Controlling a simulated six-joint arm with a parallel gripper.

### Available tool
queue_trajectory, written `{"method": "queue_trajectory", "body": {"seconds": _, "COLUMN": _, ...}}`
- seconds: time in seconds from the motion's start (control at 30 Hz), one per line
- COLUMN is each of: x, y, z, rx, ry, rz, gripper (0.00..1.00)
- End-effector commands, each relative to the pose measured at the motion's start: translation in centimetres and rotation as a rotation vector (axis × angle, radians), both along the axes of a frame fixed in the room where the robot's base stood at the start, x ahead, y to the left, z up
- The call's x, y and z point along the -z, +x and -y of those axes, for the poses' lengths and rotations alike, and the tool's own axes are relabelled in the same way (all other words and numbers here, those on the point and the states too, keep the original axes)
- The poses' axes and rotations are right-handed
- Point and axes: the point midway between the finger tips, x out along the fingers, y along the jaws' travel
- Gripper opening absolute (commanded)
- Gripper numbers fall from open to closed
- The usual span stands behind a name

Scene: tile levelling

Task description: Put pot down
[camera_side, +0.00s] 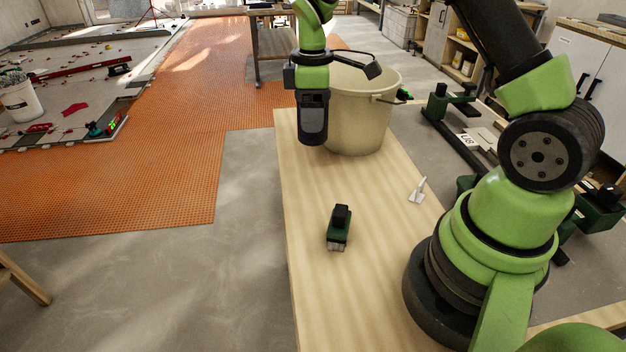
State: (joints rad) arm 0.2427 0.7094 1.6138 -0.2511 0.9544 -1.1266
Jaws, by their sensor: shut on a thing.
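The pot is a large beige bucket (362,112) with a side lug, upright at the far end of the wooden board (310,220). My gripper (335,72) is at the pot's left rim, with a black part reaching over its mouth. It is shut on the pot. My wrist covers part of the pot's left side, and the exact contact is hidden. The pot's base is at the board's surface; I cannot tell whether it touches or hangs just above.
A dark green brush-like tool (339,228) and a small white-bladed trowel (417,190) lie on the board. A workbench (268,45) stands behind. Orange matting (150,150) covers the floor at left, with a white bucket (20,103) beyond. The board's near middle is mostly clear.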

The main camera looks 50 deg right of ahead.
Motion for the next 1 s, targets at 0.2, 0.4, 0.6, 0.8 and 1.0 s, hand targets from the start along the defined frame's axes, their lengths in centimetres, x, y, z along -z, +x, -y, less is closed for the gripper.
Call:
{"method": "queue_trajectory", "body": {"seconds": 0.2, "x": 4.0, "y": -0.1, "z": 0.0, "rx": 0.001, "ry": 0.001, "rz": -0.005, "gripper": 0.37}}
{"method": "queue_trajectory", "body": {"seconds": 0.4, "x": 6.5, "y": 0.0, "z": 0.0, "rx": 0.001, "ry": 0.0, "rz": -0.001, "gripper": 0.37}}
{"method": "queue_trajectory", "body": {"seconds": 0.6, "x": 9.4, "y": -0.1, "z": 0.0, "rx": 0.002, "ry": 0.0, "rz": -0.003, "gripper": 0.37}}
{"method": "queue_trajectory", "body": {"seconds": 0.8, "x": 10.7, "y": 0.0, "z": 0.0, "rx": 0.002, "ry": 0.0, "rz": 0.001, "gripper": 0.37}}
{"method": "queue_trajectory", "body": {"seconds": 1.0, "x": 10.7, "y": 0.0, "z": 0.0, "rx": 0.001, "ry": 0.0, "rz": 0.001, "gripper": 0.37}}
